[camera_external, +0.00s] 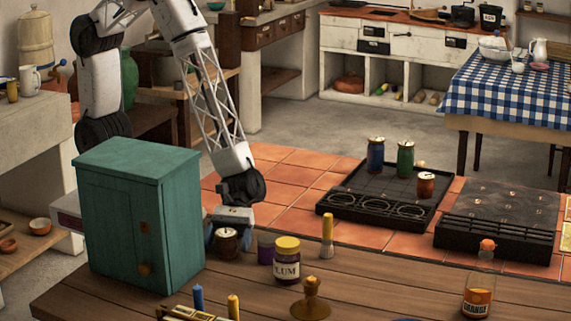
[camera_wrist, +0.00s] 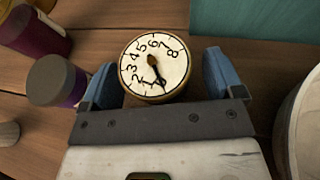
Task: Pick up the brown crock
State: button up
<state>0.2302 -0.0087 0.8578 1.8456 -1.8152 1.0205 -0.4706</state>
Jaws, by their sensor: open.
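A small brown crock (camera_external: 226,241) stands on the wooden table beside the teal cabinet. Its round cream lid has a numbered dial with a dark pointer, seen from above in the wrist view (camera_wrist: 153,65). My gripper (camera_external: 228,231) is low over the table and open. In the wrist view the blue fingers of my gripper (camera_wrist: 160,72) lie on either side of the crock, with a gap visible on each side. The crock's lower body is mostly hidden from above. Another red-brown crock (camera_external: 426,186) with a pale lid stands on the black tray.
The teal cabinet (camera_external: 130,215) stands close on the left. A plum jar (camera_external: 287,262), a purple jar (camera_external: 265,249) and a yellow-topped stand (camera_external: 327,238) are to the right. The black tray (camera_external: 340,208) also bears a blue crock (camera_external: 375,156) and a green crock (camera_external: 405,160).

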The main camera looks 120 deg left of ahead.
aim_at(226, 232)
jog(key=shift+d+f, duration=0.1)
jog(key=shift+d, duration=0.15)
dwell(0.4)
jog(key=c, duration=1.2)
jog(key=shift+o, duration=0.2)
notch_tip(226, 232, up, 10)
dwell(0.6)
